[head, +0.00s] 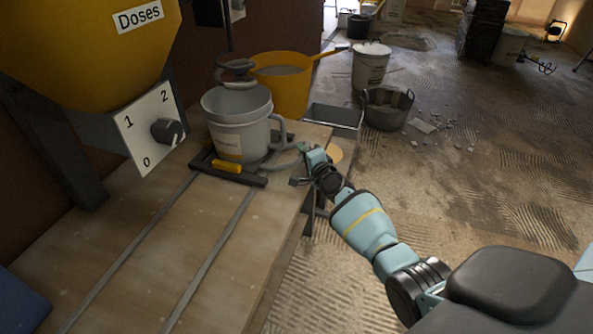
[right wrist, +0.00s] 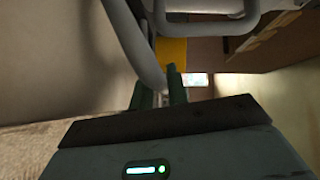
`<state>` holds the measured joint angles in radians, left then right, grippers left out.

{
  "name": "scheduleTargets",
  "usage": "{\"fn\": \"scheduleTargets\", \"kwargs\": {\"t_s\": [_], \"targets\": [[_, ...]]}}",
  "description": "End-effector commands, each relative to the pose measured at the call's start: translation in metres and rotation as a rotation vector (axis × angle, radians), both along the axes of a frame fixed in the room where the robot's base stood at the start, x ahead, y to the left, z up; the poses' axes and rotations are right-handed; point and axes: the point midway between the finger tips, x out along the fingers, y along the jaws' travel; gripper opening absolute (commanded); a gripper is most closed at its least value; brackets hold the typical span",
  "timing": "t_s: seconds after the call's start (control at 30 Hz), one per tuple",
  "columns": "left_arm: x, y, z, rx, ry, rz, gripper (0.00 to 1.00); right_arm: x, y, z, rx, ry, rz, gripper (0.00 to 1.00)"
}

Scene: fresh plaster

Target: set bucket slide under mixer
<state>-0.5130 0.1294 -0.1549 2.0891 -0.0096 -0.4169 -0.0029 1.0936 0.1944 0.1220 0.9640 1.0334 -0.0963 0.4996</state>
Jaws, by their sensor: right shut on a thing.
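The bucket slide (head: 240,178) is a dark frame with a yellow block, sitting on two metal rails along the wooden bench. A pale grey bucket (head: 238,143) with a side handle stands upright on it. The mixer (head: 236,69) shows as a dark shaft with a spiral paddle at the bucket's mouth; how far it overlaps the opening is hard to tell. My right gripper (head: 303,156) is at the bench's right edge, shut on the slide's grey handle (head: 285,164). In the right wrist view, a grey bar (right wrist: 135,45) runs to the fingers (right wrist: 158,97). My left gripper is out of view.
A yellow hopper (head: 80,50) marked "Doses" with a dial (head: 165,131) stands at left. Behind the bucket are a yellow tub (head: 283,90) and a metal tray (head: 334,116). A dark tub (head: 386,108) and white bucket (head: 370,68) stand on the floor. The near rails are clear.

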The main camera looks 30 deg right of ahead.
Motion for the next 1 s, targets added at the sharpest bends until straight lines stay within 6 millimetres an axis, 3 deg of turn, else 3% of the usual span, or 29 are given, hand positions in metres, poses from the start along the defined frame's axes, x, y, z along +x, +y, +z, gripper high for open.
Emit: {"fn": "scheduleTargets", "kwargs": {"t_s": [0.2,0.6,0.63,0.77,1.0], "targets": [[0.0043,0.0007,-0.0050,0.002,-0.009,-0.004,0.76,0.0079,-0.0109,-0.0013,-0.001,0.001,-0.001,0.00],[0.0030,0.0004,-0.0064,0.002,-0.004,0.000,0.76,0.0096,-0.0141,0.0027,-0.002,-0.003,-0.004,0.00],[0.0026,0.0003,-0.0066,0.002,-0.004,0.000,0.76,0.0096,-0.0141,0.0029,-0.002,-0.004,-0.004,0.20],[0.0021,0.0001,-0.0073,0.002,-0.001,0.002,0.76,0.0094,-0.0131,0.0020,-0.002,-0.003,-0.002,0.37],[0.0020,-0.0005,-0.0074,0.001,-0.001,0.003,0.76,0.0090,-0.0117,0.0005,-0.001,-0.001,-0.001,0.38]]}}
